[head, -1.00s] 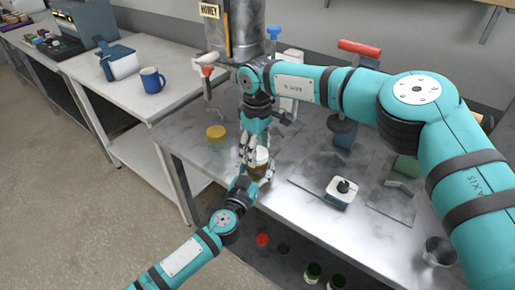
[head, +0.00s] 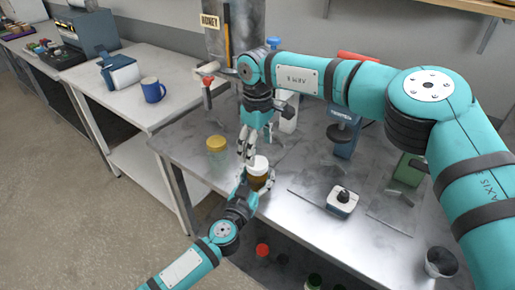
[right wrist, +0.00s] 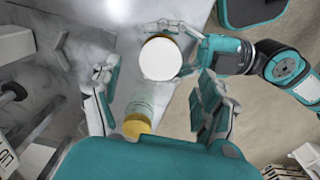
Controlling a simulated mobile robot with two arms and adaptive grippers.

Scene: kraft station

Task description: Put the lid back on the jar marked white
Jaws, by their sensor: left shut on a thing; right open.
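An amber jar (head: 259,182) stands upright near the front edge of the steel table. A white lid (head: 258,165) sits on its top; in the right wrist view the lid (right wrist: 160,59) is a round white disc seen from above, looking level. My left gripper (head: 257,184) is shut on the jar from the front; its fingers also show around the jar in the right wrist view. My right gripper (head: 246,152) is open and empty, just above and left of the lid, its fingers (right wrist: 157,103) spread wide and apart from it. No marking on the jar is readable.
A clear jar with a yellow lid (head: 216,144) stands left of the amber jar. A white-and-dark device (head: 342,202) is to the right, a metal cup (head: 440,262) at the right front. A honey-marked column (head: 215,45) stands behind. A blue mug (head: 153,90) is on the left table.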

